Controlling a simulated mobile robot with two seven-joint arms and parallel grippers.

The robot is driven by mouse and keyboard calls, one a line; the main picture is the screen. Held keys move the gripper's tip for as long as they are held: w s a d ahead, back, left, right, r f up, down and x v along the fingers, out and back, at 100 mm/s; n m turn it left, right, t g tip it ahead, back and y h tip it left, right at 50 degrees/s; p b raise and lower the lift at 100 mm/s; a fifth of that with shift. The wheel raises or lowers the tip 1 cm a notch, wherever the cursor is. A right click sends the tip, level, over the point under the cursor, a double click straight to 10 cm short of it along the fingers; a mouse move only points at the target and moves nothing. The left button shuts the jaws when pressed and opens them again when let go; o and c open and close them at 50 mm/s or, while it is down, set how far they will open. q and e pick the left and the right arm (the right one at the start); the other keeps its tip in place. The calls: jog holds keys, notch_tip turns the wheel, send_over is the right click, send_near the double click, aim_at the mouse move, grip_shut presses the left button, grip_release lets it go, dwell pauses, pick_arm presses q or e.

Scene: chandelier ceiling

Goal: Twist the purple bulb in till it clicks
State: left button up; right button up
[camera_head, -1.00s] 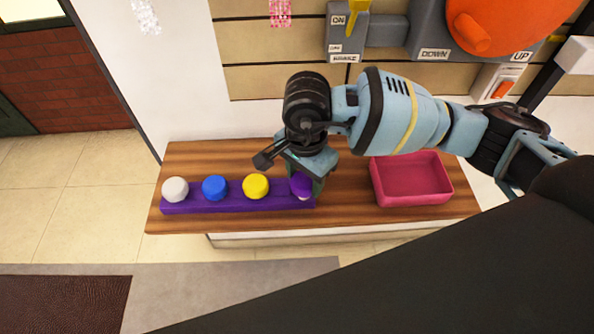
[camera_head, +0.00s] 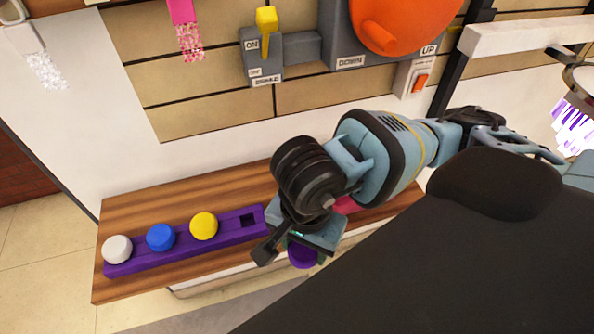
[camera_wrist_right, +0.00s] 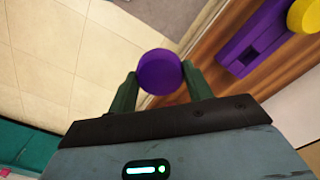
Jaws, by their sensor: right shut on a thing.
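My right gripper (camera_head: 303,246) is shut on the purple bulb (camera_head: 302,257). In the head view the wrist partly covers the bulb. The right wrist view shows the round purple top (camera_wrist_right: 160,71) between the two fingers, with floor and the table edge behind it. The bulb is clear of the purple rack (camera_head: 180,248), whose right-end square slot (camera_head: 249,220) is empty; this slot also shows in the wrist view (camera_wrist_right: 249,56). No socket for the bulb is clearly visible. My left gripper is not in view.
White (camera_head: 117,249), blue (camera_head: 160,237) and yellow (camera_head: 204,226) bulbs sit in the rack on the wooden table (camera_head: 130,212). A pink tray (camera_head: 346,205) is mostly hidden behind my wrist. A lever box (camera_head: 262,69) is on the wall. Purple-white crystals (camera_head: 574,125) hang at the right edge.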

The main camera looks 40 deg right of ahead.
jog(key=shift+w+d+r+n, duration=0.1)
jog(key=shift+w+d+n, duration=0.1)
jog(key=shift+w+n, duration=0.35)
jog(key=w+d+r+n, duration=0.2)
jog(key=w+n, duration=0.3)
jog(key=n, duration=0.6)
jog(key=shift+d+r, duration=0.25)
jog(key=shift+d, duration=0.55)
jog(key=shift+d, duration=0.15)
